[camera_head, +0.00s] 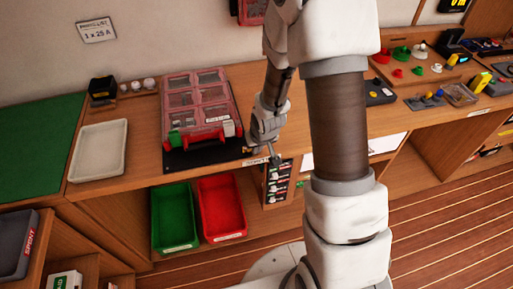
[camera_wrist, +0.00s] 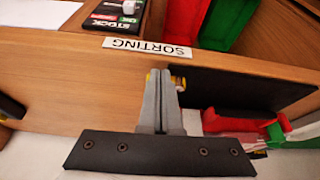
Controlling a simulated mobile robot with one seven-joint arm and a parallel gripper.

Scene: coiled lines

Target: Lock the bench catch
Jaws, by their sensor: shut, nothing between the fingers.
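A small brass-coloured fitting, possibly the bench catch, shows in the wrist view (camera_wrist: 179,80) right beside my fingertips; most of it is hidden behind them. In the head view a small yellowish spot (camera_head: 247,149) shows at the front right of the black mat (camera_head: 200,160). Whether the catch is locked I cannot tell. My gripper (camera_head: 275,160) is shut and empty at the bench's front edge, to the right of the mat. Its closed fingers also show in the wrist view (camera_wrist: 165,75). Whether they touch the fitting is unclear.
A red compartment case (camera_head: 200,100) with green and red latches stands on the mat. A white tray (camera_head: 98,150) is to the left. A SORTING label (camera_wrist: 147,47) marks the bench edge.

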